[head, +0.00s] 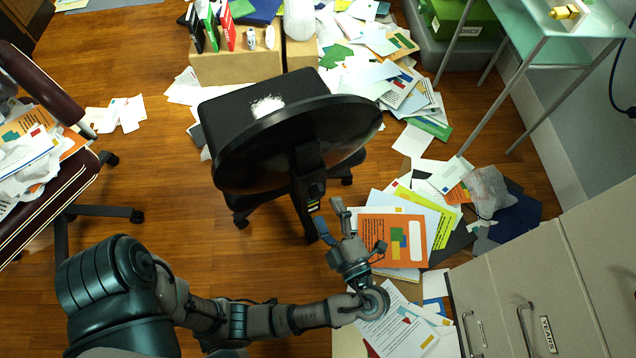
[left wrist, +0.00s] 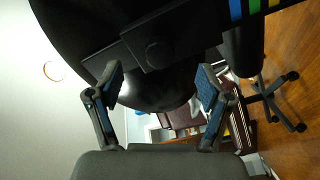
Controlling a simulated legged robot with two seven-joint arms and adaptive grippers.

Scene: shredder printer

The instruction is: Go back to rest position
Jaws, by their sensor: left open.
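My left gripper (head: 328,222) is open, with its two fingers spread near the back support of a black office chair (head: 300,140). In the left wrist view my left gripper (left wrist: 160,90) shows both blue-padded fingers apart, with the dark chair back (left wrist: 85,20) above and beyond them. Nothing is seen held between the fingers. I cannot tell whether a finger touches the chair. My left arm reaches from the lower left of the head view. My right gripper is not in view.
Papers and folders (head: 390,245) lie under and beside my left gripper. A filing cabinet (head: 540,270) stands at the lower right. A cardboard box (head: 235,68) is behind the chair. A dark red chair (head: 50,165) with papers is at left. Wooden floor (head: 150,190) is open between the chairs.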

